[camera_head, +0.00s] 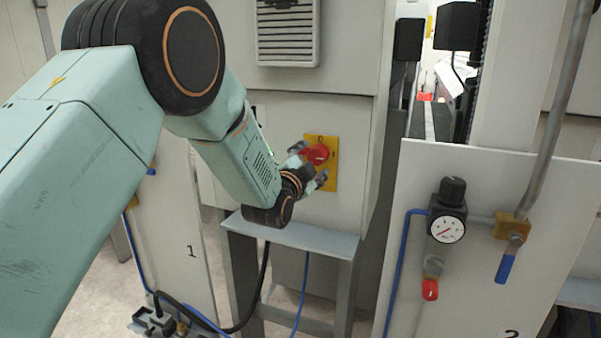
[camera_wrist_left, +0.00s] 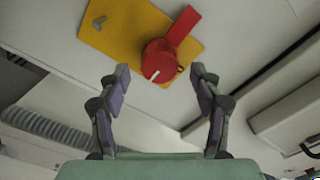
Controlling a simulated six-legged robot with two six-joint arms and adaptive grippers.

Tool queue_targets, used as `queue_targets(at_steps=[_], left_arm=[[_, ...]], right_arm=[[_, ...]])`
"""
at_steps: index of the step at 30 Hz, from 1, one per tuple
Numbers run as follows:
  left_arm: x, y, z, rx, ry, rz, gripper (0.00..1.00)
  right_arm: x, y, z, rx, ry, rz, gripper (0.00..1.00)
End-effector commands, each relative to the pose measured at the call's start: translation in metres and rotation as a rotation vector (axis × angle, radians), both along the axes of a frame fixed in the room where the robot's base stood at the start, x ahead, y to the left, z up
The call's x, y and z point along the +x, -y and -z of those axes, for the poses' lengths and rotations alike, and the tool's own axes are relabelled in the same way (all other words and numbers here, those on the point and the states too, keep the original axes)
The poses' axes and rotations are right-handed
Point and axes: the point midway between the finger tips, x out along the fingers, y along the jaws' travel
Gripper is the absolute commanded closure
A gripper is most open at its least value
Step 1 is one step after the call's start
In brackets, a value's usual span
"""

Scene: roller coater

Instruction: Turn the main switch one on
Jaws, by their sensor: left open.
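The main switch is a red rotary knob (camera_head: 317,154) on a yellow plate (camera_head: 332,178) fixed to a grey cabinet front. My left gripper (camera_head: 308,163) is at the switch. In the left wrist view its two fingers (camera_wrist_left: 160,78) are open, with the knob's round part just beyond and between the tips. I cannot tell whether they touch. My right gripper is out of view.
A vent (camera_head: 287,32) is above the switch. A grey ledge (camera_head: 290,232) sits below it. At right, a panel carries a pressure gauge (camera_head: 447,228), a blue-handled valve (camera_head: 507,262) and pipes. Blue and black hoses run below on the left.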

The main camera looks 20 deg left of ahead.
Motion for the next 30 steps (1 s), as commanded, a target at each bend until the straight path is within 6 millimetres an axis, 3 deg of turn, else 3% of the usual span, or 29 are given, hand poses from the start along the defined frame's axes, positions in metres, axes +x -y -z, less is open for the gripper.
queue_targets(at_steps=[15,30], left_arm=[[-0.073,-0.003,-0.001,0.0,0.003,0.0,0.35],[-0.084,-0.003,-0.001,0.0,0.004,0.0,0.35]], right_arm=[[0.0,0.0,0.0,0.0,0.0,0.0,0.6],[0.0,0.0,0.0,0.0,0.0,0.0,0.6]])
